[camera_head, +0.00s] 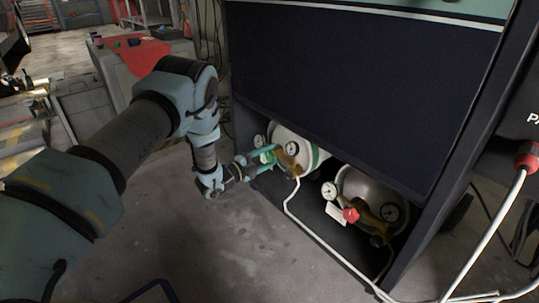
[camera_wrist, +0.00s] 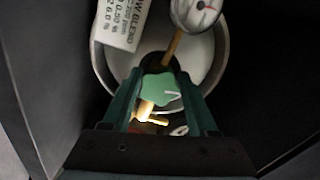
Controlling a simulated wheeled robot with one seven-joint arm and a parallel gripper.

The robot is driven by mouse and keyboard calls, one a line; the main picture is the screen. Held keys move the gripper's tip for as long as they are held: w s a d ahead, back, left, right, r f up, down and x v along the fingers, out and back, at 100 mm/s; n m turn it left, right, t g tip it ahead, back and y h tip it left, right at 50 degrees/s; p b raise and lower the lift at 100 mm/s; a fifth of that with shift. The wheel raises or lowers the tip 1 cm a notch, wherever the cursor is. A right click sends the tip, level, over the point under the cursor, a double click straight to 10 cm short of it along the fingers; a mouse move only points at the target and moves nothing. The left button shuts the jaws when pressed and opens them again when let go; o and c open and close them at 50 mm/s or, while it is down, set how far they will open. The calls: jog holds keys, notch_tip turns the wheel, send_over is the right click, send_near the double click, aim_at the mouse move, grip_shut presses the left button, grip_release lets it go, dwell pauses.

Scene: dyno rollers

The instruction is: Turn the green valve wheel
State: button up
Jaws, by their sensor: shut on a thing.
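The green valve wheel (camera_wrist: 157,92) is a lobed knob with a pale curved mark, seen between the fingers in the wrist view. In the head view the wheel (camera_head: 268,157) is small and partly covered. It belongs to a white gas cylinder (camera_head: 290,137) with a green band, lying in the bottom of the dark cabinet. My gripper (camera_head: 261,161) reaches in from the left, with teal fingers on both sides of the wheel. In the wrist view my gripper (camera_wrist: 160,78) is shut on the wheel. The exact finger contact is hard to see.
A round gauge (camera_wrist: 198,12) and a white tag (camera_wrist: 122,22) sit close to the fingers. A second cylinder with a red valve wheel (camera_head: 351,215) lies to the right. A white hose (camera_head: 318,240) runs along the cabinet's lower edge. The floor in front is clear.

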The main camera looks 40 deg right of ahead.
jog(key=shift+f+m, duration=0.1)
jog(key=shift+m, duration=0.8)
jog(key=shift+a, duration=0.1)
jog(key=o, duration=1.4)
jog(key=shift+c, duration=0.2)
jog(key=a+p, duration=0.4)
jog(key=a, duration=0.6)
jog(key=shift+w+a+p, duration=0.3)
jog(key=shift+a, duration=0.05)
